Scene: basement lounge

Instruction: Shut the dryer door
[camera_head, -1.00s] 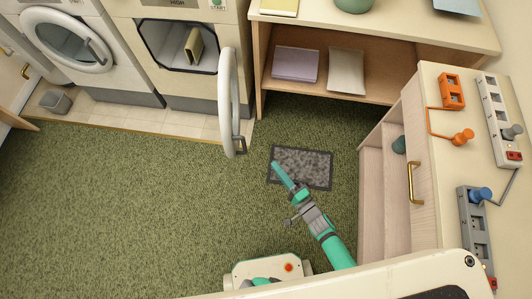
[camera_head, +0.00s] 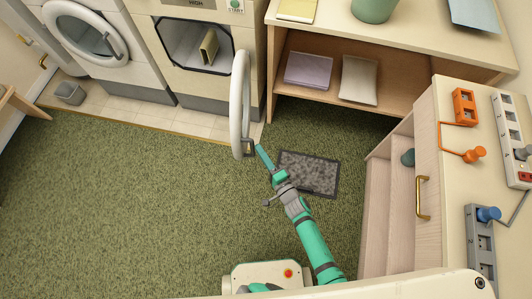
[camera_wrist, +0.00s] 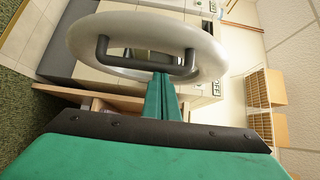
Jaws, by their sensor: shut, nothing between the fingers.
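The dryer door (camera_head: 236,98) is a white round-framed door standing wide open, swung out from the right side of the dryer opening (camera_head: 187,45). It shows nearly edge-on in the head view. A dark bar handle (camera_head: 250,148) sits at its lower outer part. My gripper (camera_head: 258,148) is shut and empty, with its tips right beside the handle. In the wrist view the closed green fingers (camera_wrist: 162,80) reach up to the dark handle (camera_wrist: 146,65) on the white door ring (camera_wrist: 205,35). I cannot tell whether they touch it.
A folded beige item (camera_head: 209,46) sits in the dryer opening. A second machine with a round door (camera_head: 85,32) stands to the left. A shelf unit (camera_head: 300,110) and a drawer cabinet (camera_head: 425,190) stand to the right. A dark mat (camera_head: 310,175) lies on the green carpet, which is open to the left.

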